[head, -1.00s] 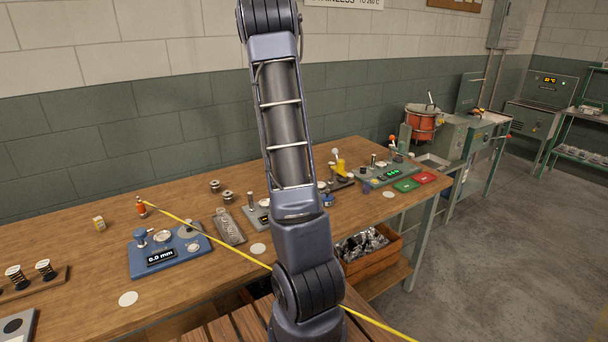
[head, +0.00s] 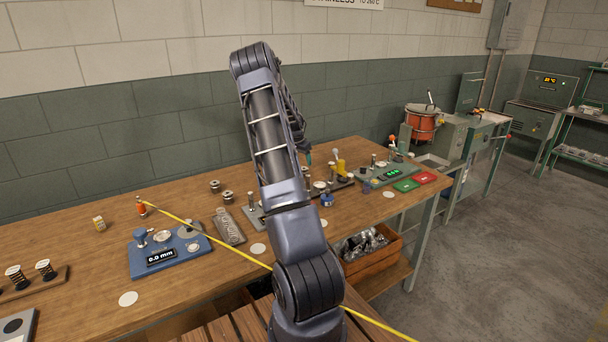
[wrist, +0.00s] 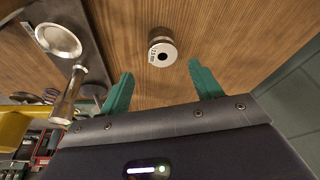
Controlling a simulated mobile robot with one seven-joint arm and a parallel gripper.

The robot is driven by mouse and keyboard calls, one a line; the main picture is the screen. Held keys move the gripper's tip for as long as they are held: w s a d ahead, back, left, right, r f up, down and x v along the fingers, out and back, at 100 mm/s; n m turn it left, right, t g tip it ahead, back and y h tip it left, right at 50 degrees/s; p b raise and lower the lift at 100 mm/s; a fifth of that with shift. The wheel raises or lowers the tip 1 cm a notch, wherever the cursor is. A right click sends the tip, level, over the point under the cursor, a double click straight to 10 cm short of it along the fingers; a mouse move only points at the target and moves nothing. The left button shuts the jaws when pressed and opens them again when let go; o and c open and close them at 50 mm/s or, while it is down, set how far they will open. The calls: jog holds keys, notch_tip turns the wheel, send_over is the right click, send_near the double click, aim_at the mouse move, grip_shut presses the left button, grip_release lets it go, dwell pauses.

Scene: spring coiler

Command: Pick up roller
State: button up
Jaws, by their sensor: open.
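A short round metal roller with a dark centre hole and small marks on its face (wrist: 163,47) stands on the wooden bench in the wrist view. It is ahead of my open gripper (wrist: 161,82), between the lines of its teal fingers and apart from them. Nothing is between the fingers. In the head view, one teal fingertip of my gripper (head: 308,158) shows beyond my arm, above the bench. Two small spool-like metal pieces (head: 215,186) (head: 227,197) stand left of my arm. I cannot tell whether either is the roller in the wrist view.
A metal fixture with posts and a round disc (wrist: 58,40) lies left of the roller, with a yellow part (wrist: 12,130) below it. The wall (wrist: 296,100) is at the right.

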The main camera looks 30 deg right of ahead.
jog(key=shift+a+x, duration=0.15)
jog(key=shift+x, duration=1.8)
jog(key=shift+a+x, duration=0.2)
jog(key=shift+x, duration=1.8)
jog(key=shift+w, duration=0.15)
jog(key=c, duration=1.3)
jog(key=shift+c, duration=0.2)
